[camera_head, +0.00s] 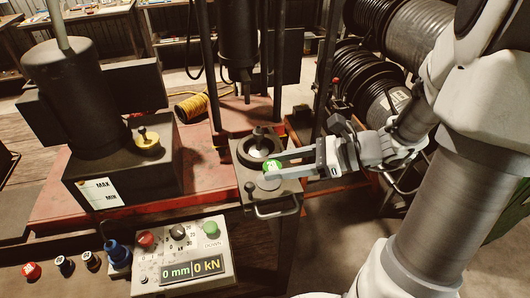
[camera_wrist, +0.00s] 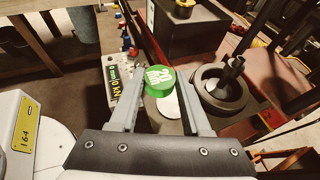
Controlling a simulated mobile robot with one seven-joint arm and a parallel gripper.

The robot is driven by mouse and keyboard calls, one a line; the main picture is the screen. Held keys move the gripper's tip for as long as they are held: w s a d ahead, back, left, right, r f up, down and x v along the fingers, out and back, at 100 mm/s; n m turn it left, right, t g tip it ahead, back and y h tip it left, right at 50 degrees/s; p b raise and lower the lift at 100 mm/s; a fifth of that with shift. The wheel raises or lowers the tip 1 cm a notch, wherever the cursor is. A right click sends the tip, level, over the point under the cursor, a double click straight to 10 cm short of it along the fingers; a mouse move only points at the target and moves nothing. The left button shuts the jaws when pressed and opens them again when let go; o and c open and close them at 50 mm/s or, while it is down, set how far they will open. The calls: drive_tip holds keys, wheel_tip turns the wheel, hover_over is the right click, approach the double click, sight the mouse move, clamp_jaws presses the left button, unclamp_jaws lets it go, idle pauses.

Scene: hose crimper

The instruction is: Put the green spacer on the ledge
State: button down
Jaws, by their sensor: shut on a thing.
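A pale round disc (camera_wrist: 170,104) shows just below the spacer. I cannot tell whether the spacer touches the surface.
A dark ring with a central post (camera_head: 259,145) sits on the block behind the spacer. The press ram (camera_head: 241,55) hangs above and behind. A control box (camera_head: 184,255) reading 0 mm and 0 kN stands at front left. Hose reels (camera_head: 365,80) are at back right.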

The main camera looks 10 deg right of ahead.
sight(275, 181)
drive_tip(key=w+f, duration=0.2)
drive_tip(key=w, duration=0.1)
drive_tip(key=shift+w, duration=0.2)
drive_tip(key=shift+f, duration=2)
drive_tip(key=shift+f, duration=0.2)
drive_tip(key=c, duration=0.6)
unclamp_jaws()
drive_tip(key=shift+c, duration=0.2)
drive_tip(key=shift+r, duration=0.15)
